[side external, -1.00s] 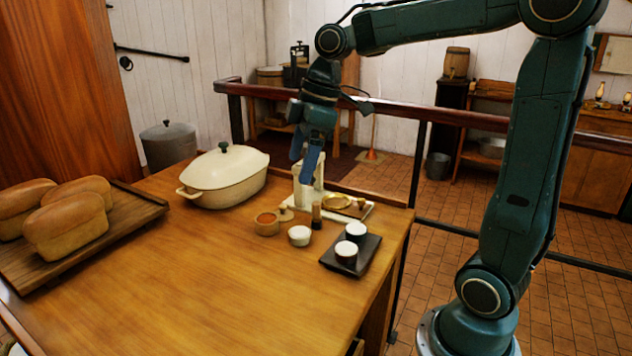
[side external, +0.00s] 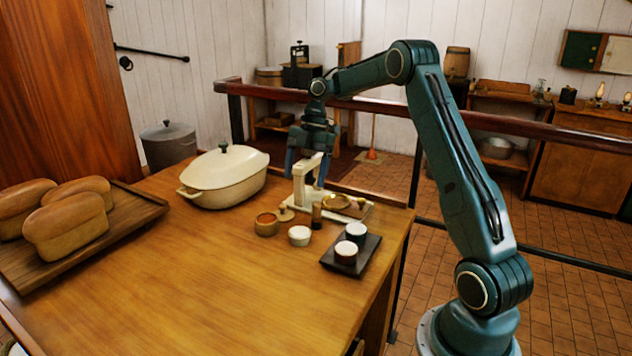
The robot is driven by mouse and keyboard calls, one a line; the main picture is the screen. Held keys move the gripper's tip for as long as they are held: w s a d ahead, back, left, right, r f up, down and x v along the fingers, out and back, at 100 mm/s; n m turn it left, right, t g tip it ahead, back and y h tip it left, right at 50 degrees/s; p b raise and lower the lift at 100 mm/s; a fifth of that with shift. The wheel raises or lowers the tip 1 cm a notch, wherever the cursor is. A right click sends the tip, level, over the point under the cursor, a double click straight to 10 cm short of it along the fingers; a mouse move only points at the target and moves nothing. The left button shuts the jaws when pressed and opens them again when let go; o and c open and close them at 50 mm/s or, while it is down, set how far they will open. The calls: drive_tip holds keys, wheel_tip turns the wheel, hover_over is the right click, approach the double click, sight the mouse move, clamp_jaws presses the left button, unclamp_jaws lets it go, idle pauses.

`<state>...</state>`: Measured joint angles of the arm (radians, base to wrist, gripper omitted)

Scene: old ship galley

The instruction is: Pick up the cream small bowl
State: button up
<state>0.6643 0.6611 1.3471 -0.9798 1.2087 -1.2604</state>
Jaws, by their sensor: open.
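The cream small bowl (side external: 300,236) sits upright on the wooden table (side external: 190,290), between a brown-orange small bowl (side external: 267,225) and a dark tray (side external: 328,261). My gripper (side external: 306,172) is open and points down beside and above the cream-coloured scale (side external: 299,190), behind the small bowls. It is apart from the cream small bowl, and nothing shows between its fingers. The scale partly overlaps the fingers in this view.
A small brown bottle (side external: 316,215) stands close to the cream bowl. A lidded cream casserole (side external: 225,176) and a bread board (side external: 135,212) are to the left. The front of the table is clear.

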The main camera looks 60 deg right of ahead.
drive_tip(key=shift+d+f+n, duration=0.4)
drive_tip(key=shift+d+f, duration=0.45)
drive_tip(key=shift+d, duration=0.05)
drive_tip(key=shift+f, duration=0.1)
approach(300, 231)
drive_tip(key=x, duration=0.2)
drive_tip(key=shift+w+a+f, duration=0.2)
drive_tip(key=shift+w+f, duration=0.05)
drive_tip(key=shift+a+f, duration=0.1)
drive_tip(key=shift+f, duration=0.3)
drive_tip(key=shift+f, duration=0.1)
drive_tip(key=shift+x, duration=2.5)
drive_tip(key=shift+s, duration=0.1)
drive_tip(key=shift+c, duration=0.4)
